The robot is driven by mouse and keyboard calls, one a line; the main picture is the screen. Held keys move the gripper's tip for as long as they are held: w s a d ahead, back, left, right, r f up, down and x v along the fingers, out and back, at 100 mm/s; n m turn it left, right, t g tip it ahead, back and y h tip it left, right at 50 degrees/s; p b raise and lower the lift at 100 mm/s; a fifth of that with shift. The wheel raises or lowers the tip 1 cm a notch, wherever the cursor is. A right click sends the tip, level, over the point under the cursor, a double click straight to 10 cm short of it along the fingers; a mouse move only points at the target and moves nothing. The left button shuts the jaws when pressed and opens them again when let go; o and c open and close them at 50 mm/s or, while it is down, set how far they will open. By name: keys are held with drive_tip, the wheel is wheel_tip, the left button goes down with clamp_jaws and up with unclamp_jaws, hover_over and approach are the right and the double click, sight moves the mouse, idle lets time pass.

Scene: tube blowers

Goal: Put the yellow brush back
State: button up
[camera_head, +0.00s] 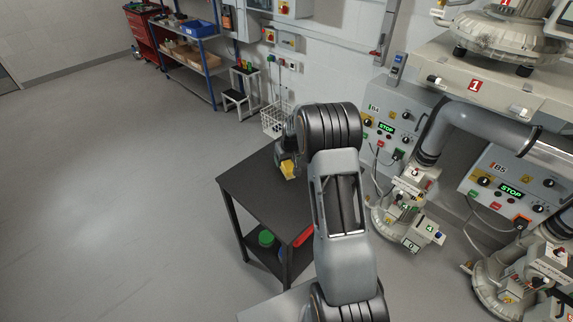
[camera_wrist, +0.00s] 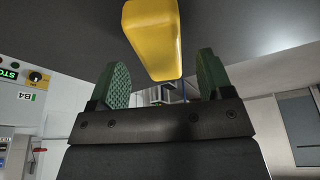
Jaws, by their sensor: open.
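A yellow block-like thing, which I take for the yellow brush (camera_head: 288,169), is at the dark table (camera_head: 247,191), beside the end of my arm in the head view. In the wrist view the yellow brush (camera_wrist: 153,38) is large and lies just beyond and partly between the tips of my gripper (camera_wrist: 166,78). My gripper's two green-padded fingers stand apart, one on each side of its near end. I see a gap between the brush and each finger. My arm hides part of the table and most of the gripper in the head view.
A green item (camera_head: 266,238) and a red item (camera_head: 303,237) are on the table's lower shelf. A white wire basket (camera_head: 275,120) is behind the table. Control box B4 (camera_head: 385,120) and pipe machinery (camera_head: 408,205) stand to the right. The floor on the left is clear.

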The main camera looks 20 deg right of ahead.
drive_tip(key=v, duration=0.6)
drive_tip(key=shift+s+r, duration=0.1)
drive_tip(key=shift+r, duration=0.15)
drive_tip(key=s+a+r, duration=0.5)
drive_tip(key=s+r, duration=0.1)
drive_tip(key=s, duration=0.3)
drive_tip(key=s+a+r, duration=0.5)
drive_tip(key=s+r, duration=0.1)
drive_tip(key=s, duration=0.3)
drive_tip(key=s+a, duration=0.2)
drive_tip(key=s, duration=0.7)
drive_tip(key=shift+a+t+b, duration=0.2)
drive_tip(key=shift+t+b, duration=0.1)
drive_tip(key=shift+s+f, duration=0.1)
